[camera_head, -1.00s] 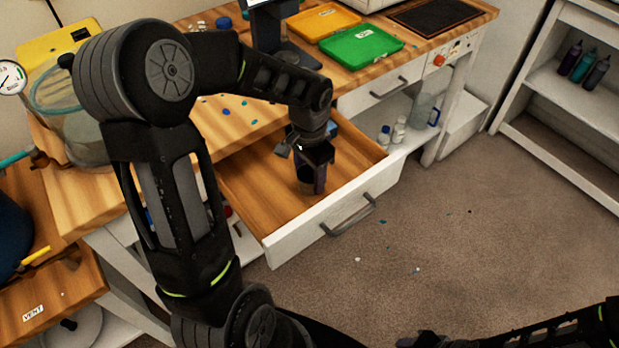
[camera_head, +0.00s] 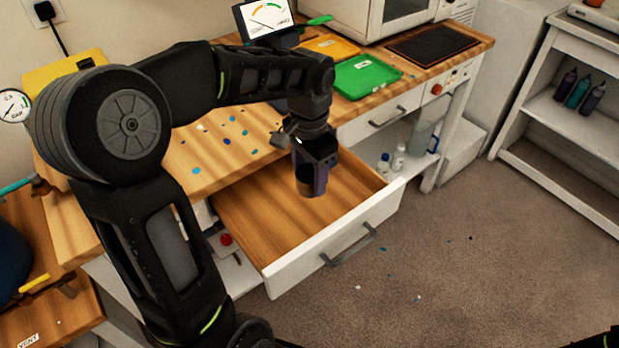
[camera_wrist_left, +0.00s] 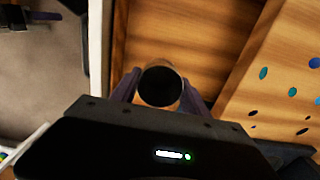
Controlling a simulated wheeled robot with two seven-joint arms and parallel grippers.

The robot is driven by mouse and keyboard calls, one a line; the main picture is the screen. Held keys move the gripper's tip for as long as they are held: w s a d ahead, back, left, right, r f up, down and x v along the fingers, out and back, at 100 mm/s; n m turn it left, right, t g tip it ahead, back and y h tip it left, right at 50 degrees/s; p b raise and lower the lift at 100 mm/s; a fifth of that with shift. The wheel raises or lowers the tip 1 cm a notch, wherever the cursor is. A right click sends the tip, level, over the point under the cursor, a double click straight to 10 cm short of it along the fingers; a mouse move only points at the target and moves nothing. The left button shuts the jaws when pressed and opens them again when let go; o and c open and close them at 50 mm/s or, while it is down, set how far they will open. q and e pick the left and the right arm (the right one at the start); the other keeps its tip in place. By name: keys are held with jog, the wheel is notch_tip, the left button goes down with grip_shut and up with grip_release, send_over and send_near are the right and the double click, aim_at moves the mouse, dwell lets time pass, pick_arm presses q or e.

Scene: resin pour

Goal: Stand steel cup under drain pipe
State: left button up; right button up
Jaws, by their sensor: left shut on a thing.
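My left gripper (camera_head: 309,176) is shut on a steel cup (camera_head: 306,187). The cup hangs mostly hidden between the dark fingers, over the open wooden drawer (camera_head: 350,195). In the left wrist view the cup (camera_wrist_left: 160,85) shows its round, dark mouth between the two fingers. At the far left of the head view, a brass fitting with a yellow handle (camera_head: 34,283) sits beside a dark blue vessel (camera_head: 12,255). Another brass fitting (camera_head: 42,187) with a teal handle is above it. I cannot tell which is the drain pipe. My right gripper is not in view.
The workbench (camera_head: 205,165) has several coloured spots on it. A green tray (camera_head: 366,76) and an orange tray (camera_head: 330,46) lie at the back. The drawer front (camera_head: 335,245) juts into the room. A sign marked VENT (camera_head: 27,341) is at lower left.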

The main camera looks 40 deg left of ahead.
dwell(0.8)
pick_arm(q)
jog(key=shift+n, duration=0.3)
jog(key=w+d+r+n+p, duration=0.1)
jog(key=w+d+r+n, duration=0.25)
jog(key=w, duration=0.65)
jog(key=shift+m, duration=0.25)
jog(key=w+d, duration=0.1)
jog(key=d, duration=0.1)
jog(key=w+d+f, duration=0.1)
jog(key=w+d, duration=0.1)
jog(key=d, duration=0.1)
jog(key=w+d, duration=0.1)
jog(key=d, duration=0.2)
jog(key=shift+w+d+f+p, duration=0.1)
jog(key=shift+w+f+p, duration=0.15)
jog(key=shift+f+p, duration=0.1)
jog(key=shift+d, duration=0.3)
jog(key=shift+a, duration=0.1)
